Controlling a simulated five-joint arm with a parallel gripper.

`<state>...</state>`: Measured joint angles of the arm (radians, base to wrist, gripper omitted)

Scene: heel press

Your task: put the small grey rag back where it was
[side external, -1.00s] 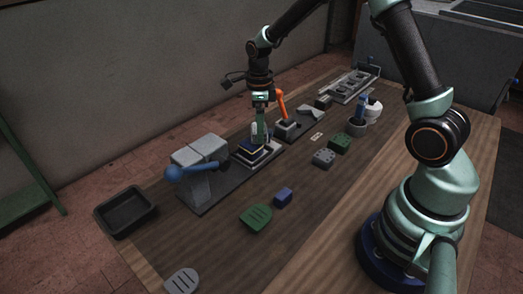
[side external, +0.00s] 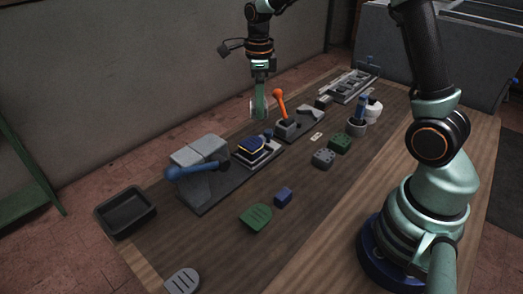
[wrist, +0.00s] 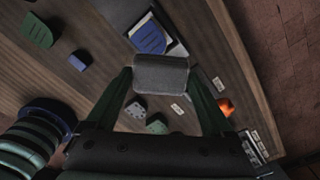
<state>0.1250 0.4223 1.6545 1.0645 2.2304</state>
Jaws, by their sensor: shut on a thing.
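My gripper (wrist: 160,85) is shut on a small grey rag (wrist: 160,72), which spans between the two fingers in the wrist view. In the side view my gripper (side external: 260,108) hangs in the air above the table, behind the stack with the blue pad. The rag shows there only as a pale patch beside the fingers. The blue pad (side external: 251,144) lies on a light block with a yellowish edge, on the dark base of the press.
The grey press (side external: 200,158) with a blue lever stands left of the stack. An orange-handled lever device (side external: 280,103) stands right of it. A black tray (side external: 126,212) is at the left edge. Green, grey and blue pieces lie across the table's middle.

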